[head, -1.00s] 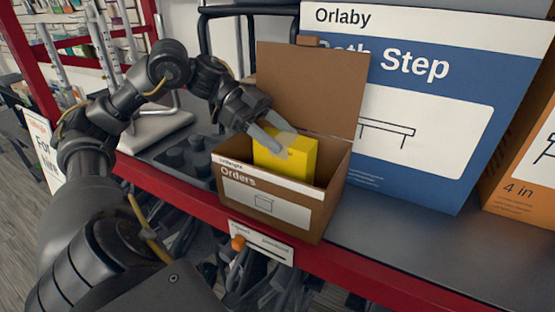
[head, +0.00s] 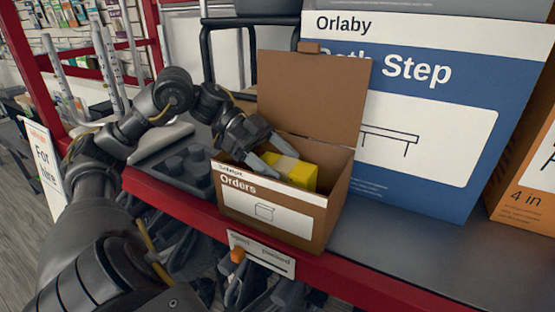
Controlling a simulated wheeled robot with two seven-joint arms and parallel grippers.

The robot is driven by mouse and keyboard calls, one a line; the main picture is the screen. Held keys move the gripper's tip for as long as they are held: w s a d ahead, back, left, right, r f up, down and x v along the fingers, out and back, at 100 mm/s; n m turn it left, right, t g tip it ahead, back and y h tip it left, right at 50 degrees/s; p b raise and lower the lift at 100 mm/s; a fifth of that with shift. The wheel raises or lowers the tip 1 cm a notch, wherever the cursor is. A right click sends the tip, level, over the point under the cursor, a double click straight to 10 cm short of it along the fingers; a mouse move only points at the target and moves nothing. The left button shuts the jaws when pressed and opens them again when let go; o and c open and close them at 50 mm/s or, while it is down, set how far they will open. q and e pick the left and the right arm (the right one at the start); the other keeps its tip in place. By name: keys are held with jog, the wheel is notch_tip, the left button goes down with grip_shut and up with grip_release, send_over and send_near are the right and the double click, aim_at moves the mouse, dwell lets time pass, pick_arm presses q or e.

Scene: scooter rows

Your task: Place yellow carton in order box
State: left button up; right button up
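The yellow carton (head: 303,175) sits low inside the open brown order box (head: 262,207), with its upper part showing above the front wall. Its lower part is hidden by that wall. The box is marked "Orders" and its lid (head: 312,98) stands up at the back. My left gripper (head: 282,160) reaches in from the left over the box's left wall. Its two grey fingers lie on either side of the carton's left end and appear closed on it. My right gripper is not in view.
The box stands at the red front edge of a dark shelf (head: 400,255). A large blue-and-white "Step" box (head: 420,110) stands behind right, with an orange box (head: 525,170) beyond. A dark knobbed item (head: 185,168) lies left of the order box.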

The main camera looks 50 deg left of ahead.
pick_arm(q)
jog(key=shift+r, duration=0.15)
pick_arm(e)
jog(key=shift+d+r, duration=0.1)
pick_arm(q)
jog(key=shift+a, duration=0.15)
jog(key=b+v, duration=0.2)
jog(key=v, duration=0.2)
jog(key=shift+s+a, duration=0.1)
jog(key=shift+a, duration=0.15)
jog(key=b+v, duration=0.1)
jog(key=v, duration=0.6)
jog(key=shift+r, duration=0.25)
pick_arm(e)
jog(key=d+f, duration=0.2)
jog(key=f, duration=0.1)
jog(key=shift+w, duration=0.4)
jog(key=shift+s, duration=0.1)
pick_arm(q)
jog(key=shift+d, duration=0.1)
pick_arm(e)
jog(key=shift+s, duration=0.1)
